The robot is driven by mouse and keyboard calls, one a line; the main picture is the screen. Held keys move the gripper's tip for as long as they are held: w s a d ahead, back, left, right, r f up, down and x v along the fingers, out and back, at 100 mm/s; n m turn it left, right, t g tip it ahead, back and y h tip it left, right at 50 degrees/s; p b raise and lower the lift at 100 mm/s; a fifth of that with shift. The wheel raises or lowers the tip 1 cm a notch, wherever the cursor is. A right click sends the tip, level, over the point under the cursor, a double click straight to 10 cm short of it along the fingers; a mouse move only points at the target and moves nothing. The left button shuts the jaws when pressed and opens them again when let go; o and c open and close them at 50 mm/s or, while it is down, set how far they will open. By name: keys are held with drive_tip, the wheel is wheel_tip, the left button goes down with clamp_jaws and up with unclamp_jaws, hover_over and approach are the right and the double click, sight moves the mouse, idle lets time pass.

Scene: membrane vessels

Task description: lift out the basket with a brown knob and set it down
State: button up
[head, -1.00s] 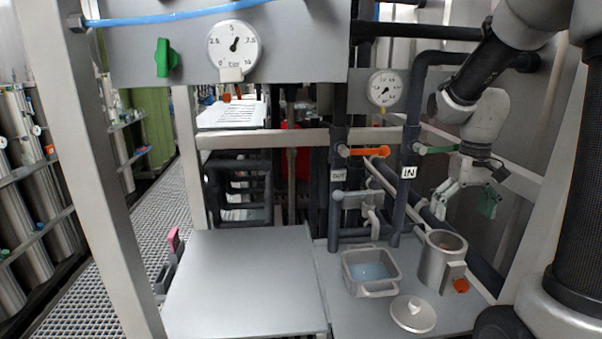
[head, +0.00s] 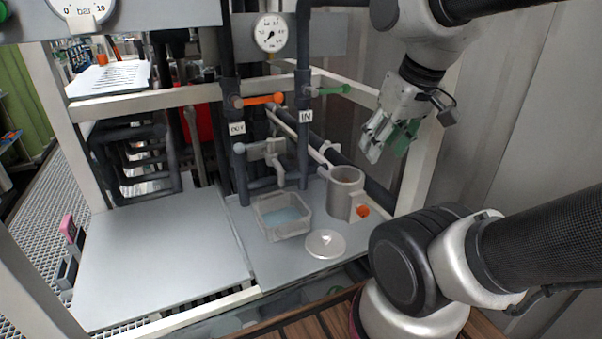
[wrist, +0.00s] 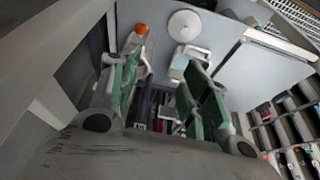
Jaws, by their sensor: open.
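The grey cylindrical vessel (head: 345,190) stands upright on the right side of the bench, open at the top. An orange-brown knob (head: 362,211) shows low on its right front; it also shows in the wrist view (wrist: 141,29). I cannot make out a basket clearly; the inside of the vessel is too small to read in the head view. A round pale lid with a small knob (head: 325,243) lies flat on the bench in front of the vessel. My gripper (head: 389,142) is open and empty, with green finger pads, above and to the right of the vessel, apart from it.
A square grey tub with bluish liquid (head: 283,217) stands left of the vessel. Pipes with an orange valve handle (head: 262,99) and a green one (head: 333,89) rise behind. A frame post stands close on the right. The left bench plate (head: 160,265) is clear.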

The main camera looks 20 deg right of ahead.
drive_tip(key=w+f+g, duration=0.1)
drive_tip(key=f, duration=0.1)
drive_tip(key=w+d+f+g, duration=0.1)
drive_tip(key=w, duration=0.1)
drive_tip(key=w+d+f+g, duration=0.1)
drive_tip(key=w+f, duration=0.1)
drive_tip(key=shift+f+g, duration=0.3)
drive_tip(key=shift+f, duration=0.05)
drive_tip(key=shift+c, duration=0.3)
drive_tip(key=n, duration=1.4)
hover_over(346, 179)
drive_tip(key=shift+g, duration=0.4)
drive_tip(key=f, duration=0.7)
drive_tip(key=shift+s+f, duration=0.3)
drive_tip(key=shift+f, duration=0.1)
drive_tip(key=shift+w+n, duration=0.2)
drive_tip(key=shift+n, duration=0.8)
drive_tip(key=shift+f, duration=0.25)
wheel_tip(346, 179, down, 7)
drive_tip(key=shift+f, duration=0.15)
clamp_jaws()
